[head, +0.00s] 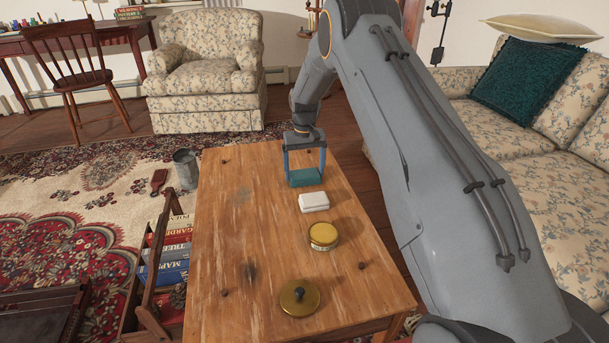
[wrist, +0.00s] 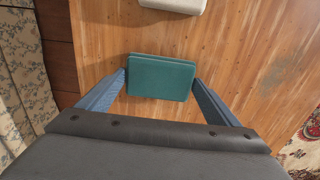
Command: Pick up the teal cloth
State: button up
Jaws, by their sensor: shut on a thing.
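The teal cloth (head: 305,178) is a folded, flat block near the far end of the wooden table (head: 225,220). It also shows in the wrist view (wrist: 161,78), between the two blue fingers. My gripper (head: 304,172) is above the table with its fingers pointing down, one at each side of the cloth. In the wrist view my gripper (wrist: 161,84) has its fingertips against the cloth's left and right edges, so it is shut on the cloth. I cannot tell whether the cloth touches the tabletop.
A white block (head: 314,202) lies just nearer than the cloth. A yellow-lidded round tin (head: 323,235) and a brass lid with a dark knob (head: 299,298) are nearer still. The table's left half is clear. A sofa (head: 560,180) stands right, an armchair (head: 205,75) behind.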

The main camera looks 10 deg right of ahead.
aim_at(305, 173)
notch_tip(305, 173, up, 10)
jog(key=p, duration=0.2)
